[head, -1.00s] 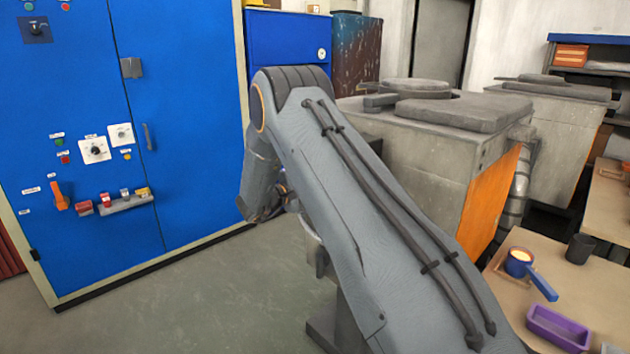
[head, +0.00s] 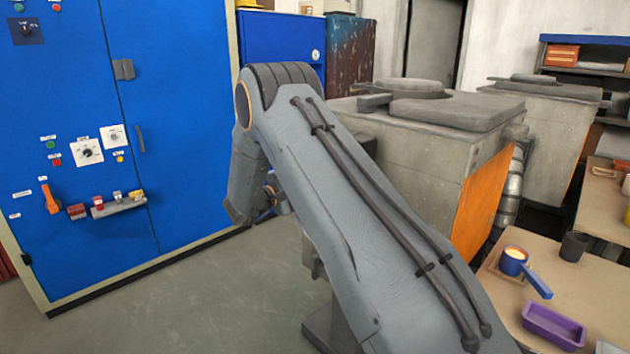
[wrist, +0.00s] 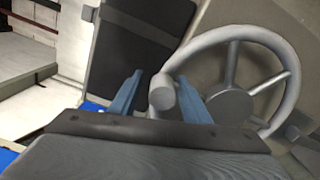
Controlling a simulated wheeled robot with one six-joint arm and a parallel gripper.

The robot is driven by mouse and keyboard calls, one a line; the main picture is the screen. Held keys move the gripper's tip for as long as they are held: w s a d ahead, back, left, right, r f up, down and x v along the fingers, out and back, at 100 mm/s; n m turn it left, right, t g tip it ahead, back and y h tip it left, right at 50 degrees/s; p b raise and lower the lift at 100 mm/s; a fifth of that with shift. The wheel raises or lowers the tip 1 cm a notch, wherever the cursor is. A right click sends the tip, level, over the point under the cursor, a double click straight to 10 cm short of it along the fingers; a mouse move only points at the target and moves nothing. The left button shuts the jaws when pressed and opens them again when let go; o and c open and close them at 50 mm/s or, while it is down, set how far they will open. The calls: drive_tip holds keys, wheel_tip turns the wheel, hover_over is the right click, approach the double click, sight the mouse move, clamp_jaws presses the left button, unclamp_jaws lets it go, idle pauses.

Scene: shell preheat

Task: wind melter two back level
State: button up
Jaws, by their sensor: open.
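In the wrist view a grey spoked handwheel (wrist: 231,103) fills the right side. Its round crank knob (wrist: 162,93) stands up from the rim and shows between the two blue fingers. My gripper (wrist: 160,97) is open around the knob; I cannot tell whether either finger touches it. In the head view a box-shaped grey melter (head: 425,150) with an orange side stands right behind my arm, and a similar melter (head: 550,125) stands farther back. Neither shows a number. The handwheel is hidden in the head view, and my arm covers most of the gripper.
A blue control cabinet (head: 190,150) stands on the left. A bench (head: 590,300) at the lower right holds a small blue-handled pan (head: 514,262), a purple tray (head: 553,325) and a dark cup (head: 574,246). The floor before the cabinet is clear.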

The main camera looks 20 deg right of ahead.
drive_tip(key=b+v, duration=0.1)
drive_tip(key=v, duration=0.5)
idle(0.4)
